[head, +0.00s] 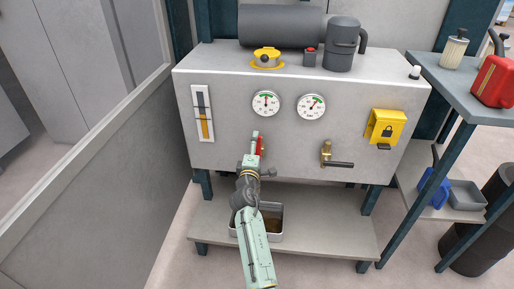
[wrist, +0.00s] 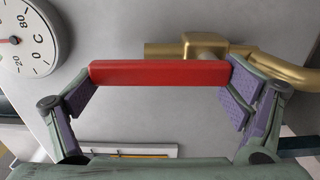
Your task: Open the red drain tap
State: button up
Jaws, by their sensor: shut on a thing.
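The red drain tap has a red bar handle (head: 260,146) on the grey cabinet front, below the left round gauge. It stands upright in the head view. In the wrist view the red handle (wrist: 160,73) lies across the picture, beside its brass tap body (wrist: 202,46) and bent brass pipe. My gripper (wrist: 160,88) is shut on the handle, with one purple pad at each end of the bar. In the head view my gripper (head: 254,158) partly hides the tap and covers its brass body.
A grey catch tray (head: 277,237) with brown contents stands on the lower shelf below. A level gauge (head: 202,113) is to the left.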

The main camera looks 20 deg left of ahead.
jog(key=shift+r, duration=0.15)
dwell(0.3)
jog(key=o, duration=1.4)
jog(key=shift+c, duration=0.2)
jog(key=v, duration=1.2)
